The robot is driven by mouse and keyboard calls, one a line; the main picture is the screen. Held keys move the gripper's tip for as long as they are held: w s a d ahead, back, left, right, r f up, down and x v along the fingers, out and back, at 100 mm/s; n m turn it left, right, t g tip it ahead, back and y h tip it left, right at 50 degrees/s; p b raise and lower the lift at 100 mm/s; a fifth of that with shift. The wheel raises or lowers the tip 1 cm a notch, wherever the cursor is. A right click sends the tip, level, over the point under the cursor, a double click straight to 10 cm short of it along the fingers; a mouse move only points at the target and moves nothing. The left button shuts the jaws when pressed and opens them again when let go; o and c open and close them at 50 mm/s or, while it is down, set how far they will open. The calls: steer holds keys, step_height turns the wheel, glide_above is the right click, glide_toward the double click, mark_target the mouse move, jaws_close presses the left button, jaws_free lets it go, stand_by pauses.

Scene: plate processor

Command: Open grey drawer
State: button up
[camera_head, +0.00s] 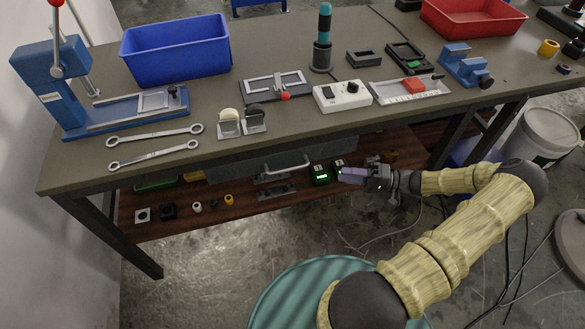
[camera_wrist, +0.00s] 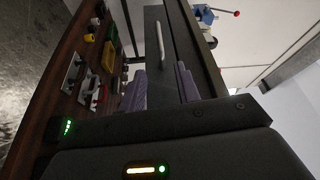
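The grey drawer (camera_head: 232,172) hangs under the workbench top, above the lower wooden shelf. Its light bar handle (camera_head: 282,173) is on its front, and the drawer looks shut. In the wrist view the drawer front (camera_wrist: 178,35) runs away from the camera, with the pale handle (camera_wrist: 160,42) standing out ahead of the fingers. My gripper (camera_head: 344,174) is under the bench edge, to the right of the handle and apart from it. In the wrist view its two purple fingers (camera_wrist: 160,84) are spread with nothing between them.
Above is the bench top (camera_head: 205,157) with a blue bin (camera_head: 177,49), a white socket box (camera_head: 342,97) and tools. The lower shelf (camera_head: 180,227) holds small parts and a green-lit device (camera_head: 321,175) close to my gripper. A round green stool (camera_head: 300,290) stands in front.

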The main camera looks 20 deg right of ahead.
mark_target(292, 169)
steer(key=b+x, duration=0.1)
steer(key=x, duration=1.5)
steer(key=shift+w+a, duration=0.1)
steer(key=shift+a, duration=0.15)
jaws_close()
